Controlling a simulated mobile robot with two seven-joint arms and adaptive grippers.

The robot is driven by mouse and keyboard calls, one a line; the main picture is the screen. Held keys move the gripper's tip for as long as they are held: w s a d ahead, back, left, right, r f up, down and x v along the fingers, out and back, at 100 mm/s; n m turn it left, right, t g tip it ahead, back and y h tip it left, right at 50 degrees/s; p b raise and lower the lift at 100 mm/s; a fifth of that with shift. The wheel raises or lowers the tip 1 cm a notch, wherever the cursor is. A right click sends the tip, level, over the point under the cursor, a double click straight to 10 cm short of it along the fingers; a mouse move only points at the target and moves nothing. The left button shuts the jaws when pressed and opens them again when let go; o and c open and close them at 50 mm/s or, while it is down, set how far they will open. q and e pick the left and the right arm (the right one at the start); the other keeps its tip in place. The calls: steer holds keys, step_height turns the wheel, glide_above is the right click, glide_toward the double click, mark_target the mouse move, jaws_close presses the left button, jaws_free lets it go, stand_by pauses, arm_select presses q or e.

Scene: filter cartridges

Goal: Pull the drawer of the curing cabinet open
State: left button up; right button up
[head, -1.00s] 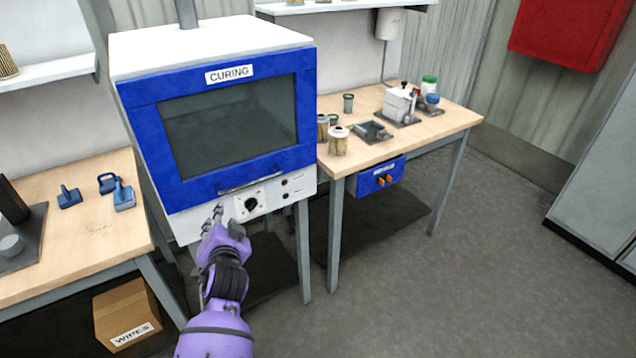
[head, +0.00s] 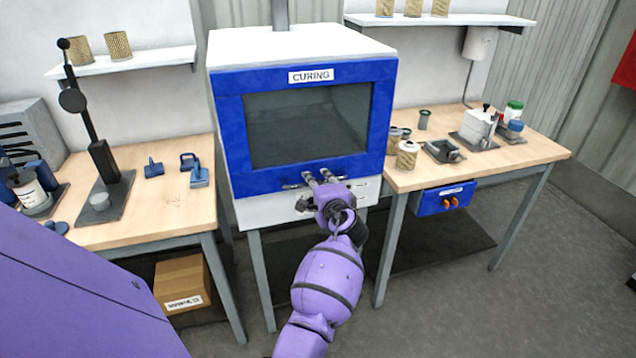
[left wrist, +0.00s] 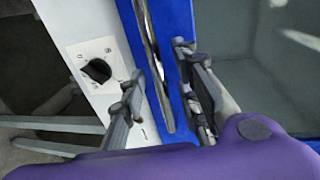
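The curing cabinet (head: 300,46) is a white box with a blue, windowed front labelled CURING. The blue front (head: 228,130) looks shut. A metal bar handle (head: 292,186) runs along its lower edge, partly hidden by my gripper. My left gripper (head: 320,182) is at this handle. In the left wrist view the open fingers of the left gripper (left wrist: 157,68) stand on either side of the handle bar (left wrist: 152,62), with gaps showing. The black knob (left wrist: 97,71) on the white panel is beside one finger. My right gripper is not in view.
A bench on the right (head: 535,150) carries cartridges and small fixtures, with a small blue unit (head: 428,204) under its top. A bench on the left (head: 190,220) holds a press and blue parts. A cardboard box (head: 180,275) sits below. Floor at front right is clear.

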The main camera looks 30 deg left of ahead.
arm_select(q)
steer(key=shift+w+a+f, duration=0.15)
steer(key=shift+w+a, duration=0.3)
jaws_close()
